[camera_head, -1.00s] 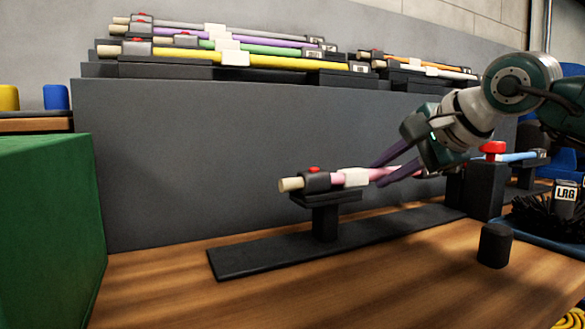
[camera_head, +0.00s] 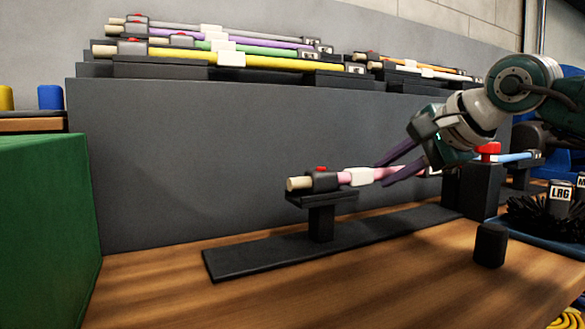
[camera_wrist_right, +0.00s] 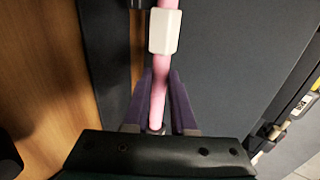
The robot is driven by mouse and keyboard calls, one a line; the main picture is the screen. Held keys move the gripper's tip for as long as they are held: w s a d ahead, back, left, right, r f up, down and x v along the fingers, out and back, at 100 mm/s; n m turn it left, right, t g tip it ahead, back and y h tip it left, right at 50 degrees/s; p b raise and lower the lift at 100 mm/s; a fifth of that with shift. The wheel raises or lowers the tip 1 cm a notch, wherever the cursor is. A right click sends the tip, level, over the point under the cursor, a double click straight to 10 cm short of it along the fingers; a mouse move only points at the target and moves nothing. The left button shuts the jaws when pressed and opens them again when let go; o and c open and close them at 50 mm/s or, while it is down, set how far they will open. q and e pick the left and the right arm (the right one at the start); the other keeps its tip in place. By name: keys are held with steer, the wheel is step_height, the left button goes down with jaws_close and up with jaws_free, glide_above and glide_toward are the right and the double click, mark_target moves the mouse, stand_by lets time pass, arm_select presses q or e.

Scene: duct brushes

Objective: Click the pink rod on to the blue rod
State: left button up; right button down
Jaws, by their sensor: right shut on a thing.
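The pink rod (camera_head: 388,173) is roughly level above a black stand (camera_head: 322,222), with a cream tip, a dark collar with a red button at its left end, and white sleeves. My right gripper (camera_head: 382,174) is shut on the rod, right of the first white sleeve. In the right wrist view the pink rod (camera_wrist_right: 162,55) runs between its purple fingers. I cannot tell whether the collar still touches the stand. The blue rod (camera_head: 517,157) lies at the right, its left end at a red-topped black post (camera_head: 484,185). My left gripper is not in view.
A grey wall (camera_head: 200,160) stands close behind the rod, with racks of coloured rods on top, including a yellow one (camera_head: 280,63). A small black cylinder (camera_head: 490,245) and a black brush labelled LRG (camera_head: 560,195) are at right. A green block (camera_head: 45,220) is at left.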

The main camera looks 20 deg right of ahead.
steer(key=shift+d, duration=0.6)
stand_by(0.3)
steer(key=shift+d, duration=0.35)
steer(key=shift+w+d, duration=0.1)
steer(key=shift+d, duration=0.2)
steer(key=shift+d, duration=0.1)
steer(key=c, duration=0.7)
jaws_free()
steer(key=shift+o, duration=0.2)
